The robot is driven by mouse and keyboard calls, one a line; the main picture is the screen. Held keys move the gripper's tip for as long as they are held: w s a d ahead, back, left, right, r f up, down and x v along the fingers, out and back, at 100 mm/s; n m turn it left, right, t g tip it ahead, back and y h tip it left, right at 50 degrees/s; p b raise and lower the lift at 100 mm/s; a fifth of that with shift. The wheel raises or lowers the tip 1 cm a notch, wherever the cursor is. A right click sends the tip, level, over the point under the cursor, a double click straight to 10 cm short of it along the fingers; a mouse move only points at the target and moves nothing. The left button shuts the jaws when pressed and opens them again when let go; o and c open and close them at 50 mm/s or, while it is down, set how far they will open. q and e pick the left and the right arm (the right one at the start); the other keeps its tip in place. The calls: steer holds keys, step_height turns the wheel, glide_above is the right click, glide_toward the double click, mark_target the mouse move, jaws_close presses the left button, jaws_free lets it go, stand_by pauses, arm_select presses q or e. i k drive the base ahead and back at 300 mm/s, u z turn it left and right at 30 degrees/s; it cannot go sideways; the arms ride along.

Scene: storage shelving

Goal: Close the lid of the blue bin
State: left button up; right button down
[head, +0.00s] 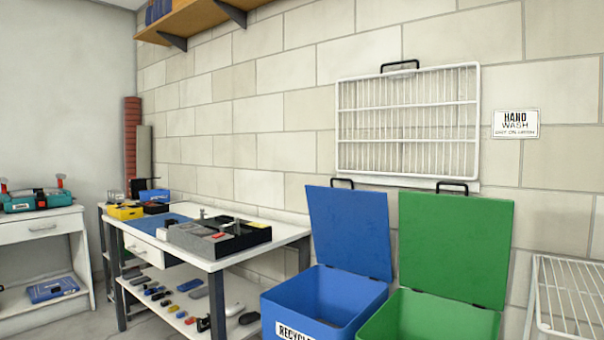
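The blue bin (283,305) stands at the lower middle of the head view, with a white label on its front that begins "RECYCL". Its blue lid (349,234) is open and stands nearly upright at the back, close to the wall. A black handle (342,183) sits on the lid's top edge. The inside of the bin is partly visible and looks empty. The bin's lower part is cut off by the frame. Neither of my grippers is in view.
A green bin (440,318) with its green lid (455,248) open stands right beside the blue bin. A white workbench (290,234) with a tool tray (235,241) is to the left. A white wire rack (570,300) is at the far right.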

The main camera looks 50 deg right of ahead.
mark_target(350, 228)
steer(key=u, duration=0.15)
steer(key=i, duration=1.05)
steer(key=z, duration=0.25)
